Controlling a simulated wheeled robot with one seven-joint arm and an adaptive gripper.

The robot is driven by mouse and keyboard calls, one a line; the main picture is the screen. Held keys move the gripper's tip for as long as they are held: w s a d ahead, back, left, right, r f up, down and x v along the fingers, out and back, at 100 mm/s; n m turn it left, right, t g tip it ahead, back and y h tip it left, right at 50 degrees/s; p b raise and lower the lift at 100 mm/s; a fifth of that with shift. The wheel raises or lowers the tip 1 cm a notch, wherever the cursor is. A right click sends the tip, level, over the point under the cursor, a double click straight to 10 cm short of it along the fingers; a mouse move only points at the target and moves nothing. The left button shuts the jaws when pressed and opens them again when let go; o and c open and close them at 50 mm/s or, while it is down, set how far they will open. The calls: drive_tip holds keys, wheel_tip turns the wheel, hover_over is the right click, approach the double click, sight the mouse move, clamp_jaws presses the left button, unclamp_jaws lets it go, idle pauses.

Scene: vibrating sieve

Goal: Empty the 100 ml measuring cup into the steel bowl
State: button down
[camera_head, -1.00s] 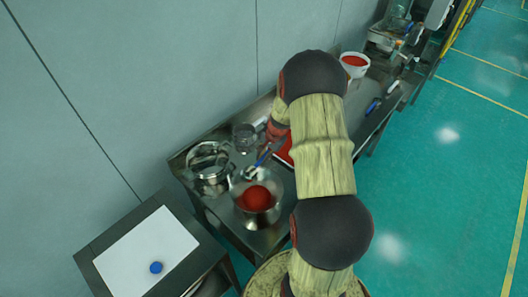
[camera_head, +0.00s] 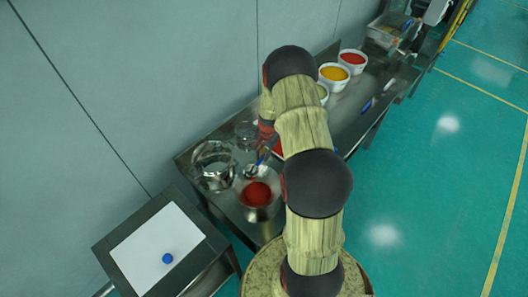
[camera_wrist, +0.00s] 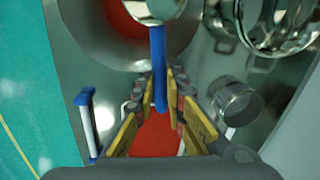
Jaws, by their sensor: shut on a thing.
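The measuring cup is a small steel cup (camera_wrist: 158,8) with a blue handle (camera_wrist: 159,65). My gripper (camera_wrist: 160,92) is shut on this handle in the wrist view. The cup (camera_head: 250,171) shows in the head view at the far rim of the steel bowl (camera_head: 262,213), which has red material (camera_head: 257,193) inside. In the wrist view the cup is at the top edge, partly cut off, and overlaps the bowl (camera_wrist: 80,30). Its contents cannot be told. My arm hides most of the gripper in the head view.
A clear glass vessel (camera_head: 246,131) and a shiny steel pot-like vessel (camera_head: 213,166) stand beside the bowl. White tubs with orange (camera_head: 334,73) and red (camera_head: 353,58) contents stand farther along the bench. A side table (camera_head: 150,250) is at lower left.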

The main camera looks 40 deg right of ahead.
drive_tip(key=shift+r+p, duration=0.2)
drive_tip(key=shift+p, duration=0.65)
drive_tip(key=shift+w+a+g+p, duration=0.15)
drive_tip(key=shift+g+p, duration=0.35)
drive_tip(key=shift+g, duration=0.4)
drive_tip(key=shift+f+b, duration=0.2)
drive_tip(key=shift+b, duration=0.15)
drive_tip(key=shift+r+g+h, duration=0.2)
drive_tip(key=shift+g+h, duration=0.1)
drive_tip(key=shift+g, duration=0.4)
drive_tip(key=shift+b, duration=0.35)
